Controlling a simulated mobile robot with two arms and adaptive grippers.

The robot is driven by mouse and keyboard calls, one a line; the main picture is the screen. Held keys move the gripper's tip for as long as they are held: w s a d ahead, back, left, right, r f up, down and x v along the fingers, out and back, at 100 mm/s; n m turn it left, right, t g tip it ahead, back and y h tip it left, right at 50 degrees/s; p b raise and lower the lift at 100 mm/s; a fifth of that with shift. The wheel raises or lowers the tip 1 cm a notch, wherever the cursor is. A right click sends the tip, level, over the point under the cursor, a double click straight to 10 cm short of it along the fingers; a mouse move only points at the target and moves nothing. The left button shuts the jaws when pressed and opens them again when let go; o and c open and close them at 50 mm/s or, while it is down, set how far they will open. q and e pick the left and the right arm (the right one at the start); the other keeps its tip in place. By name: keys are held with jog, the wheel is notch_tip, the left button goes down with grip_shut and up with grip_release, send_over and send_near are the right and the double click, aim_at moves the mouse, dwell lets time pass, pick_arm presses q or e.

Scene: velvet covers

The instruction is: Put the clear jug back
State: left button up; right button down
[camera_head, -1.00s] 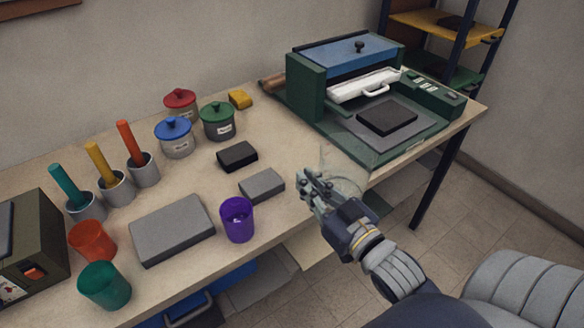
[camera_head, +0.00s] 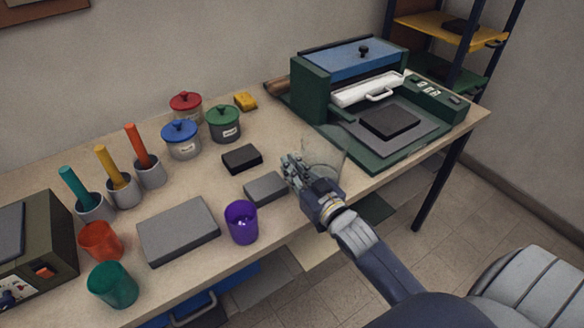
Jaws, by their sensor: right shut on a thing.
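The clear jug (camera_head: 326,158) is see-through and hard to make out. It shows as a faint outline at the table's front part, between the small grey block and the green machine. My right gripper (camera_head: 296,172) is shut on the jug from the near left side and hides part of it. Whether the jug's base touches the table cannot be told. My left gripper is not in view.
A grey block (camera_head: 266,188), a black block (camera_head: 242,158) and a purple cup (camera_head: 241,222) stand left of my right gripper. The green machine (camera_head: 312,92) is at the back right. Lidded pots, including a blue-lidded one (camera_head: 181,140), stand farther back.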

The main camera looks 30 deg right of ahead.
jog(key=shift+f, duration=0.35)
jog(key=c, duration=1.7)
grip_release()
jog(key=shift+s, duration=0.3)
jog(key=shift+s+d+b, duration=0.2)
jog(key=shift+s+b, duration=0.25)
jog(key=shift+s, duration=2.4)
jog(key=shift+s+d+b, duration=0.2)
jog(key=shift+s+b, duration=0.25)
jog(key=shift+s, duration=2.4)
